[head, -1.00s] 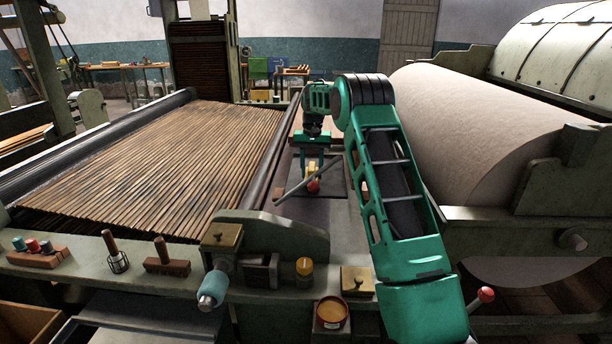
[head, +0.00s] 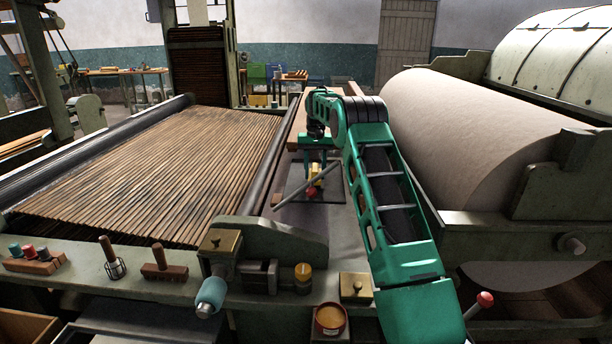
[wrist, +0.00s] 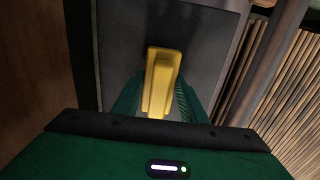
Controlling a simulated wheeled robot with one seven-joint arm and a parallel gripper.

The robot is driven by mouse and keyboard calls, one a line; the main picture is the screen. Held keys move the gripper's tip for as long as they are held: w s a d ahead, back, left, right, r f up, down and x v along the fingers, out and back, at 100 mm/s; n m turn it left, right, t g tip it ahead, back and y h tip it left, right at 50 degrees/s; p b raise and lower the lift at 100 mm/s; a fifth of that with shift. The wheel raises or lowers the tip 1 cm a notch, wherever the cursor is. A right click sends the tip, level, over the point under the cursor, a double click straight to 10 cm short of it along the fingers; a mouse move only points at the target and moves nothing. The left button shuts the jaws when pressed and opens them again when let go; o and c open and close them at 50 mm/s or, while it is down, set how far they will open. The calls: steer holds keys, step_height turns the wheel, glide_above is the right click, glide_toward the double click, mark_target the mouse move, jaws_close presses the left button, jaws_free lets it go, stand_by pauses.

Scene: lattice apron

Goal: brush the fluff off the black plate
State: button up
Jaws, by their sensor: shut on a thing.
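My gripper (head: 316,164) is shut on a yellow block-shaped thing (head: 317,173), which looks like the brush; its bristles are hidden. The wrist view shows the yellow thing (wrist: 160,82) between the two green fingers (wrist: 158,100). The black plate (head: 331,188) lies flat on the grey bed, below and around the gripper in the head view. In the wrist view the dark plate (wrist: 205,55) spreads behind the yellow thing. I cannot tell whether the yellow thing touches the plate. I cannot make out any fluff on it.
A grey rod (head: 293,194) and red knob (head: 312,191) show in front of the plate. A slatted lattice (head: 160,160) lies left and a large pale roll (head: 470,135) right. An amber-filled pot (head: 330,318) and a brass-topped block (head: 355,287) stand on the near ledge.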

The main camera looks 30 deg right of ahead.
steer(key=shift+s+a, duration=0.85)
steer(key=shift+s, duration=0.45)
steer(key=shift+s+a, duration=0.85)
steer(key=shift+s, duration=0.5)
steer(key=shift+s+a, duration=0.85)
steer(key=shift+s, duration=0.45)
steer(key=shift+s+a+f, duration=0.2)
steer(key=shift+s+a, duration=0.45)
steer(key=shift+s, duration=0.35)
steer(key=shift+r, duration=0.1)
step_height(320, 180, up, 6)
steer(key=shift+w+r, duration=0.1)
steer(key=shift+r, duration=0.05)
steer(key=shift+r, duration=1.35)
